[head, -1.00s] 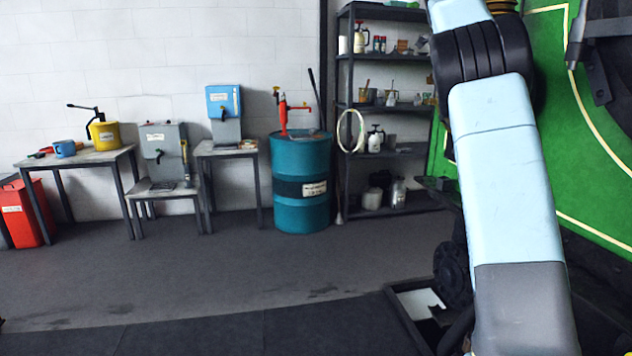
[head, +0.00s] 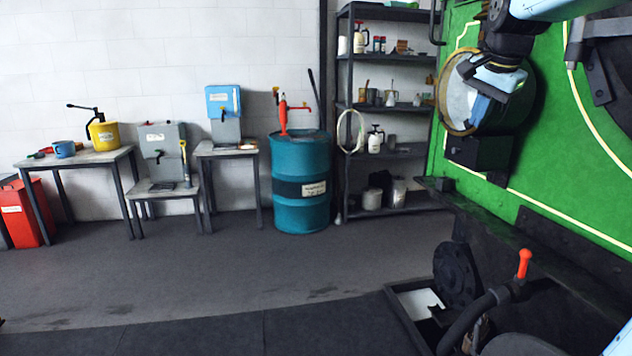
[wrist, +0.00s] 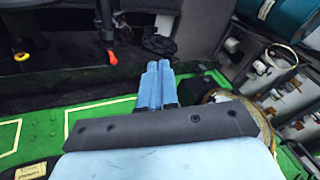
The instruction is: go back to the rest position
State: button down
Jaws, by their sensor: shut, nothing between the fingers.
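My gripper (head: 485,98) is at the upper right in the head view, in front of the round brass-rimmed lamp (head: 461,95) on the green tram body (head: 545,150). Its blue fingers (wrist: 157,88) point away from the camera in the wrist view. They are together, with nothing seen between them. The lamp's rim (wrist: 262,118) shows to the right of the fingers in the wrist view. I cannot tell whether the gripper touches the lamp. My arm comes in from the upper right corner.
A red-tipped lever (head: 524,264) and a black hose (head: 468,316) stand at the lower right. A teal drum (head: 300,205), a dark shelf rack (head: 385,150) and a table (head: 85,160) line the white wall. The grey floor in front is clear.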

jog(key=s+a+f+n, duration=0.5)
jog(key=s+f, duration=0.3)
jog(key=s, duration=0.3)
jog(key=s+a+f+n, duration=0.5)
jog(key=s+f, duration=0.3)
jog(key=s, duration=0.3)
jog(key=shift+s+f+n+y, duration=0.25)
jog(key=shift+f+n+y, duration=0.1)
jog(key=shift+n, duration=0.25)
